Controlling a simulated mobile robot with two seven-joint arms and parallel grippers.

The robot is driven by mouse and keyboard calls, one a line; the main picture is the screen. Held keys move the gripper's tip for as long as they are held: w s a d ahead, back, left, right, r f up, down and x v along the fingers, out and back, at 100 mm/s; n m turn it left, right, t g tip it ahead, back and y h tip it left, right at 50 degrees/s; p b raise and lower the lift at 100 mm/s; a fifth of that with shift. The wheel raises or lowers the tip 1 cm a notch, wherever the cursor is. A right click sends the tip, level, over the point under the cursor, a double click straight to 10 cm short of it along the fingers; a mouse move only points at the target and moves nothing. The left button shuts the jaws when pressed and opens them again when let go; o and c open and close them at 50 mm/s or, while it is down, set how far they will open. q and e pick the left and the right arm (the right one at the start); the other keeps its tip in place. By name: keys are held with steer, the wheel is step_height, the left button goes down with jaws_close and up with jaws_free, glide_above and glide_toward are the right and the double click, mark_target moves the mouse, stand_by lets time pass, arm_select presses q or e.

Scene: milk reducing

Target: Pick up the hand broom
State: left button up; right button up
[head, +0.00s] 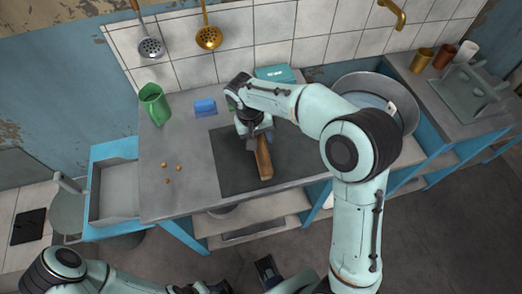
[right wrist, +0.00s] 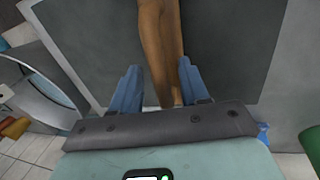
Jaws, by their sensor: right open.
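The hand broom (head: 264,160) is a long brown wooden piece lying on the dark mat (head: 228,165) on the counter. My right gripper (head: 257,137) is over its far end and hides that part in the head view. In the right wrist view the broom (right wrist: 160,40) passes between the two blue fingers of the right gripper (right wrist: 157,72). They are open, one on each side, with gaps visible; contact with the mat cannot be told. My left arm shows at the bottom left of the head view; its gripper, near the bottom edge (head: 215,287), is too unclear to read.
A large metal basin (head: 380,94) is at right. The counter's left front is mostly clear.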

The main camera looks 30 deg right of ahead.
steer(key=shift+d+f, duration=0.1)
steer(key=shift+f, duration=0.3)
jaws_close()
steer(key=shift+r, duration=0.15)
